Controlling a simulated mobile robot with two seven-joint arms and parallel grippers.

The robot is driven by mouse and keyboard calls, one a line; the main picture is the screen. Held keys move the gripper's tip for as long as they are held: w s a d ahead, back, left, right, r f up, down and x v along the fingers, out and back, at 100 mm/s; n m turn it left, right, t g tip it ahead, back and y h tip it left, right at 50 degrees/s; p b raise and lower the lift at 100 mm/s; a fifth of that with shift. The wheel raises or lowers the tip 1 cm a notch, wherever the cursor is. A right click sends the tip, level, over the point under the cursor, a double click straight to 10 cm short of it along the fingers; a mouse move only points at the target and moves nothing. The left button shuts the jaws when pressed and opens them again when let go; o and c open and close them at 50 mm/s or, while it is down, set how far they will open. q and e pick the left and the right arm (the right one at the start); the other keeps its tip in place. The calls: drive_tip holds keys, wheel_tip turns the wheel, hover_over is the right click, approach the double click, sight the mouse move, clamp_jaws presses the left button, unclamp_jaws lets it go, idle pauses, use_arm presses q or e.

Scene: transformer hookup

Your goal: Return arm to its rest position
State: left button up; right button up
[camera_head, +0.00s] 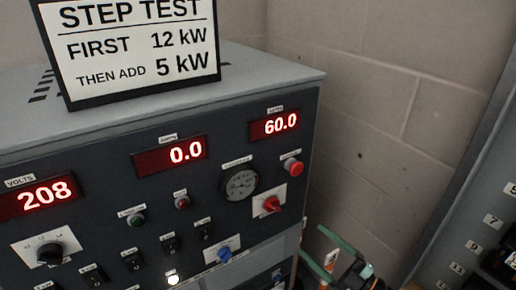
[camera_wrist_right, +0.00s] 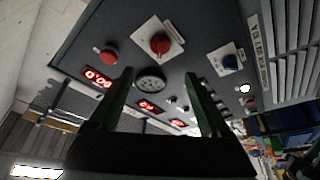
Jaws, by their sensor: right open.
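My right gripper (camera_head: 311,240) is at the lower right of the head view, beside the panel's right edge. Its green fingers are apart with nothing between them. In the right wrist view the open fingers (camera_wrist_right: 159,75) point toward the grey control panel (camera_head: 110,190), with a visible gap from its face. The panel carries a red rotary knob (camera_head: 268,205), a red push button (camera_head: 292,167), a blue knob (camera_head: 224,254) and a round gauge (camera_head: 240,184). My left gripper is in neither view.
The lit displays read 208 (camera_head: 45,195), 0.0 (camera_head: 170,157) and 60.0 (camera_head: 275,125). A step test sign (camera_head: 135,45) stands on the cabinet top. A grey block wall (camera_head: 390,90) is behind, and a numbered breaker panel (camera_head: 480,225) is at the right.

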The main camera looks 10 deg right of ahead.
drive_tip(key=s+a+f+m+g+h+p, duration=0.2)
drive_tip(key=s+a+f+m+g+h, duration=0.1)
drive_tip(key=s+f+m+h, duration=0.2)
drive_tip(key=s+a+f+m+g+h+p, duration=0.3)
drive_tip(key=s+f+m+g+h, duration=0.1)
drive_tip(key=s+f+m, duration=0.5)
drive_tip(key=shift+s+f+m+g+h+p, duration=0.3)
drive_tip(key=shift+s+f+m+h, duration=0.15)
drive_tip(key=shift+s+f, duration=0.6)
drive_tip(key=shift+r, duration=0.1)
